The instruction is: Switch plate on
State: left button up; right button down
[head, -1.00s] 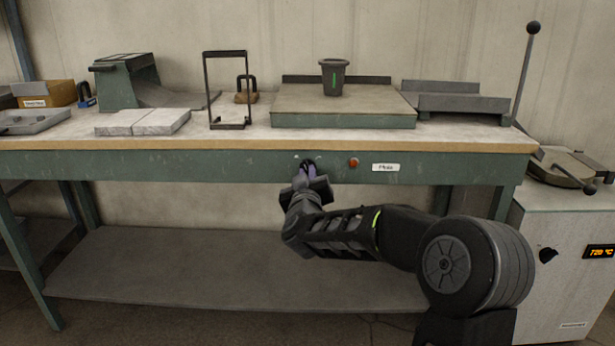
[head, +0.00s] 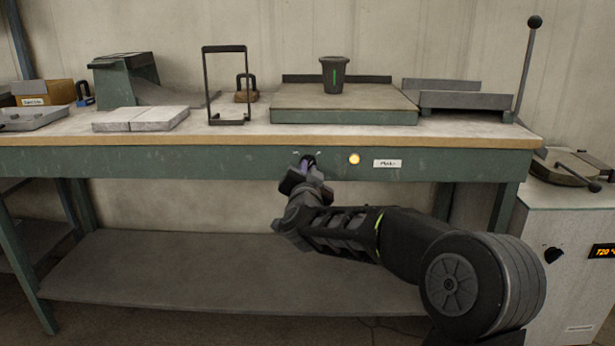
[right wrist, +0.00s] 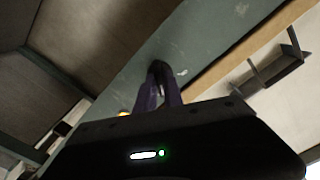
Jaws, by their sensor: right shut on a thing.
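The plate (head: 345,118) is a flat green-grey block on the bench top, with a dark cup (head: 333,78) standing on it. On the bench's green front rail below it, a round indicator lamp (head: 354,159) glows yellow beside a white label (head: 387,163). My right gripper (head: 307,161) is at the rail, left of the lamp. In the right wrist view its purple fingers (right wrist: 159,95) are shut on a small dark knob (right wrist: 158,69) on the rail. The fingers hide most of the knob in the head view. My left gripper is not in view.
A dark wire frame (head: 226,85), pale slabs (head: 141,119) and a grey tray (head: 35,118) stand on the bench to the left. A grey channel block (head: 460,100) and an upright lever (head: 527,70) are at the right. A furnace cabinet (head: 565,260) stands beyond.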

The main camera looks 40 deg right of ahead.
jog(key=shift+f+m+b, duration=0.1)
jog(key=shift+m+b, duration=0.45)
jog(key=shift+m, duration=0.75)
jog(key=c, duration=1.5)
grip_release()
jog(key=shift+o, duration=0.2)
jog(key=p+v, duration=0.1)
jog(key=v, duration=0.7)
jog(key=shift+p, duration=0.35)
jog(key=shift+w, duration=0.1)
